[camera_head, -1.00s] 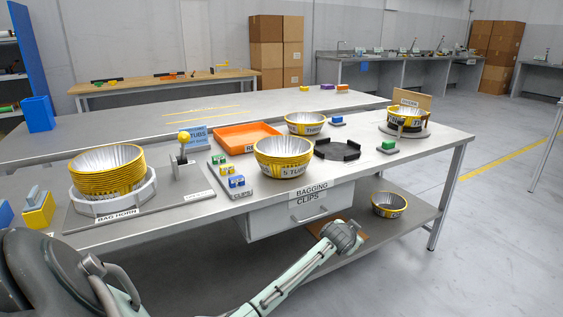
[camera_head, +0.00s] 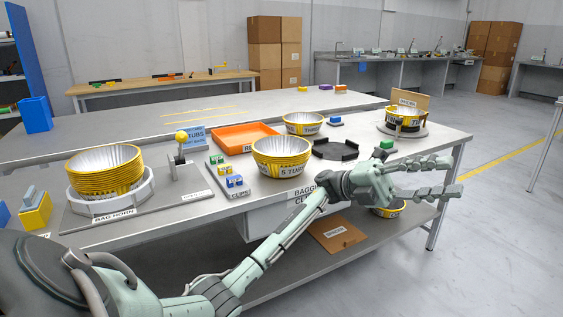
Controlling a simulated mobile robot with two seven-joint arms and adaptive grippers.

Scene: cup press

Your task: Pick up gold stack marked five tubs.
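The gold stack marked "5 TUBS" (camera_head: 282,160) stands upright near the table's front edge, silver inside with a gold outer wall. My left gripper (camera_head: 456,176) is right of it and nearer to me, apart from it, past the front edge. Its fingers point right, spread apart with nothing between them. My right gripper is out of view.
A taller gold stack (camera_head: 106,178) sits in a white ring at left. An orange tray (camera_head: 243,138), another gold tub (camera_head: 304,123), a black holder (camera_head: 335,149) and a clips board (camera_head: 229,180) surround the marked stack. A gold tub (camera_head: 388,211) is on the lower shelf, partly hidden.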

